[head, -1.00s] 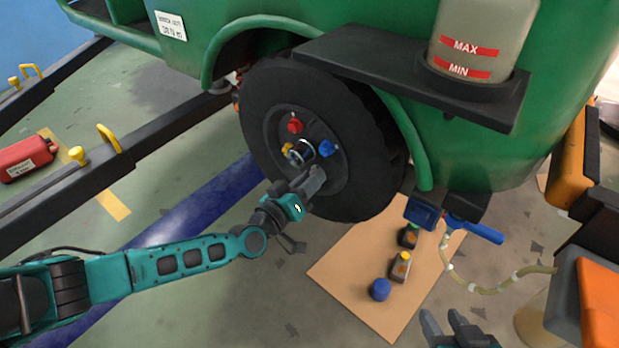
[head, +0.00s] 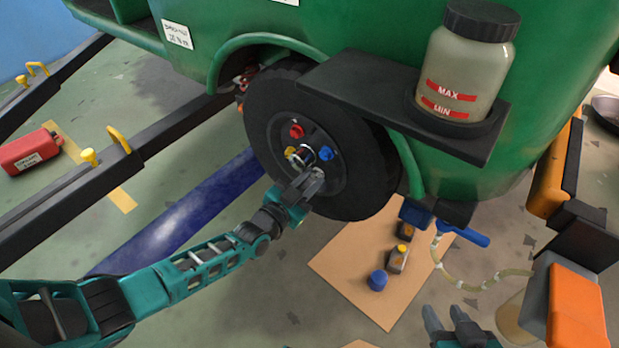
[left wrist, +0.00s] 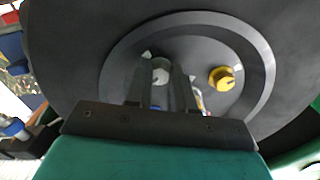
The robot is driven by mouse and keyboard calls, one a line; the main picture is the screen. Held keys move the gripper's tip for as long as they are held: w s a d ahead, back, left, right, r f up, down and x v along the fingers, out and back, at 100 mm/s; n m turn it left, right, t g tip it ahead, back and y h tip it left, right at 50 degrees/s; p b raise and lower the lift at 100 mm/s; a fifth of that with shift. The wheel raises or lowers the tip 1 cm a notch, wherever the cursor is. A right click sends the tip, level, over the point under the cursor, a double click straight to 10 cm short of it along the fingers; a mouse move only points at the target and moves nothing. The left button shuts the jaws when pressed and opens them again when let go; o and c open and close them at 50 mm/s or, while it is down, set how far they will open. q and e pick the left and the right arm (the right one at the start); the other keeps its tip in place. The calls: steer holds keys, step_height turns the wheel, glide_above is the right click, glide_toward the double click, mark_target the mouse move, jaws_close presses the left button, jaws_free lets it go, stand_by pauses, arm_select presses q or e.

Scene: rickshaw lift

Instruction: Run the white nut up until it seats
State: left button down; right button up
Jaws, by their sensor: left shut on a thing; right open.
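The wheel (head: 265,125) of the green vehicle stands ahead, with red (head: 296,131), yellow (head: 289,151) and blue (head: 326,153) nuts around its hub. My left gripper (head: 313,180) reaches the lower part of the wheel face. In the left wrist view its fingers (left wrist: 161,85) are shut around the white nut (left wrist: 161,72), against the wheel disc. The yellow nut (left wrist: 222,79) shows to its right there. In the head view the white nut is largely hidden by the fingers. My right gripper (head: 447,318) is open and empty at the bottom of the head view, apart from everything.
A black shelf with a fluid reservoir (head: 465,65) juts out above right of the wheel. A blue-handled valve (head: 465,234) and hose (head: 450,272) hang low right.

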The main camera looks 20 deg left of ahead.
arm_select(q)
steer(key=m, duration=0.2)
steer(key=shift+w+r+m+p, duration=0.1)
steer(key=shift+r+m+p, duration=0.1)
steer(key=shift+m+p, duration=0.15)
steer(key=m, duration=0.2)
steer(key=shift+m, duration=0.35)
steer(key=m, duration=0.4)
steer(key=shift+m, duration=0.7)
steer(key=c, duration=1)
jaws_free()
steer(key=shift+o, duration=0.2)
steer(key=shift+w, duration=0.1)
steer(key=shift+a+r, duration=0.1)
